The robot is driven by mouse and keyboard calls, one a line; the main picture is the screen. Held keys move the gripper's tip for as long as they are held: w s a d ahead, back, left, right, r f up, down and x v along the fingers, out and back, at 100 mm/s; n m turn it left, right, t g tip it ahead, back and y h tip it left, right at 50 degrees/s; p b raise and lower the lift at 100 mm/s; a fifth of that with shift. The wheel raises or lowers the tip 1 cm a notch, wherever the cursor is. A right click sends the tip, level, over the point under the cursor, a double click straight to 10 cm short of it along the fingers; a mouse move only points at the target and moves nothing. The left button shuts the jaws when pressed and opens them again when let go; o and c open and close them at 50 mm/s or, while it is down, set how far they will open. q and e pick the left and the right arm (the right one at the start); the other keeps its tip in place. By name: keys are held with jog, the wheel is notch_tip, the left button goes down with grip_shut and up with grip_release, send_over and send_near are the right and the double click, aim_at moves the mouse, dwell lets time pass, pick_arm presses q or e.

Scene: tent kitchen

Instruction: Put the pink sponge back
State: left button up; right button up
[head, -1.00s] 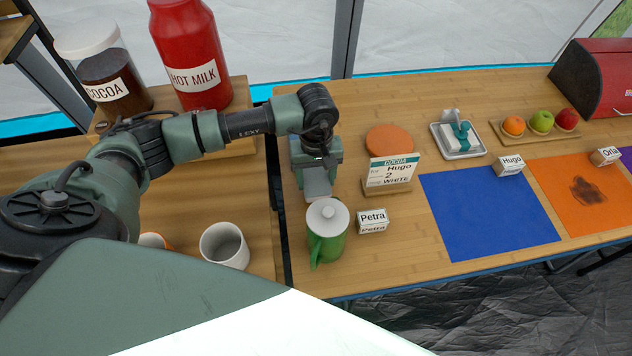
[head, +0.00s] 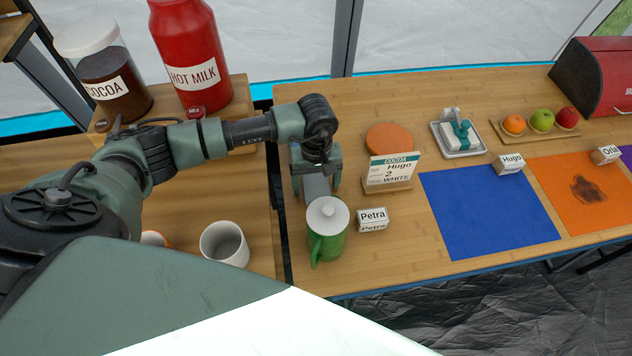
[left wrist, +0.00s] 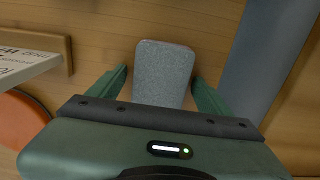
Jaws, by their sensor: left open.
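No pink sponge shows in either view. A grey, rough block with rounded corners (left wrist: 163,72) lies on the wooden counter in the left wrist view. It also shows in the head view (head: 316,187), just behind the green mug with a white lid (head: 328,232). My left gripper (head: 315,172) is open over the block. In the left wrist view its fingers (left wrist: 160,76) stand on either side of the block, with a small gap at each side. The block's near end is hidden by the gripper body. My right gripper is not in view.
A card stand (head: 390,172) and an orange disc (head: 388,138) are right of the gripper. A Petra name block (head: 373,219) stands beside the mug. A white tray (head: 478,150) sits farther right. The blue mat (head: 490,215) is bare. White cup (head: 224,245) at left.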

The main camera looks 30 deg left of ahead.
aim_at(316, 184)
pick_arm(q)
jog(key=shift+r, duration=0.35)
notch_tip(316, 184, up, 12)
jog(key=b, duration=0.2)
jog(key=shift+f, duration=0.2)
